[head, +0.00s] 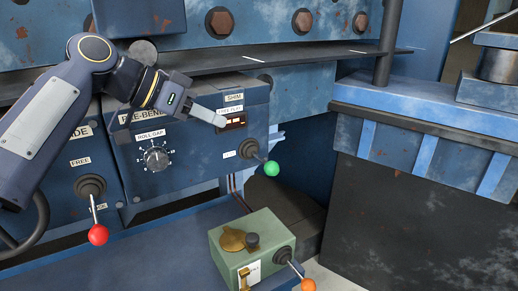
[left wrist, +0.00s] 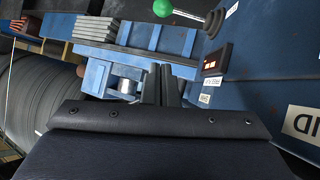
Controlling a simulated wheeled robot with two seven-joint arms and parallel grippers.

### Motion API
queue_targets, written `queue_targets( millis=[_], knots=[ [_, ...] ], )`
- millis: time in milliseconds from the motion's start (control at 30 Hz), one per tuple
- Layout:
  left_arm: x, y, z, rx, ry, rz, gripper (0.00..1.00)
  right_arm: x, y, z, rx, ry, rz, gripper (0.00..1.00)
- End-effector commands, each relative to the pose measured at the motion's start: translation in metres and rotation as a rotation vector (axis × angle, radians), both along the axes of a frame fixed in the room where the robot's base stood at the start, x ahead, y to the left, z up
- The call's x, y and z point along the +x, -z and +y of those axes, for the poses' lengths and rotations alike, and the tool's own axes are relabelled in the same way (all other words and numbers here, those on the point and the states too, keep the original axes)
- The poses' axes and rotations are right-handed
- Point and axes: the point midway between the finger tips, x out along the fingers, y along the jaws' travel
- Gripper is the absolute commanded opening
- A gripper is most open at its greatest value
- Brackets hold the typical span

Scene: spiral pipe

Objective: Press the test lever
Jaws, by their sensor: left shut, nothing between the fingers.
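Three levers show in the head view, and I cannot read which one is labelled test. A lever with an orange ball (head: 308,285) sticks out of a small green box (head: 240,250) at the bottom. A lever with a green ball (head: 272,168) is on the blue panel under the SHIM label. It also shows at the top of the left wrist view (left wrist: 162,9). A lever with a red ball (head: 98,235) hangs at the left. My left gripper (head: 221,121) is shut and empty, its tips in front of the small display (head: 233,121), above the green-ball lever. My right gripper is not in view.
The blue panel (head: 195,160) carries a ROLL GAP dial (head: 156,158). A dark ledge (head: 290,57) runs above my left gripper. The green box has a brass disc and a dark knob on top. A blue bench (head: 430,125) stands at the right.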

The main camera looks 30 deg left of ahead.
Motion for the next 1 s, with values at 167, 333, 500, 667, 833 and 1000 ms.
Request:
queue_targets(
  millis=[167, 333, 500, 667, 833, 1000],
  knots=[
    [0.000, 0.001, 0.000, -0.001, -0.001, 0.000, 0.00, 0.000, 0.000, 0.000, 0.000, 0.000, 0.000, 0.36],
    [0.007, 0.007, -0.006, -0.001, 0.000, 0.003, 0.00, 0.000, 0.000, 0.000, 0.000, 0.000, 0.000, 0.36],
    [0.028, 0.023, -0.020, -0.001, 0.002, 0.006, 0.00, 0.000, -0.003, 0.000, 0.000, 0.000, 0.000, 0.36],
    [0.052, 0.042, -0.037, 0.000, 0.002, 0.006, 0.00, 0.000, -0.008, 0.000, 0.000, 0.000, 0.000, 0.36],
    [0.070, 0.063, -0.050, -0.003, 0.001, 0.005, 0.00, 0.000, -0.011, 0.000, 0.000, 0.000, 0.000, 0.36],
    [0.072, 0.084, -0.055, -0.004, -0.002, 0.003, 0.00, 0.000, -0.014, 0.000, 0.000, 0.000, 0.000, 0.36]
  ],
)
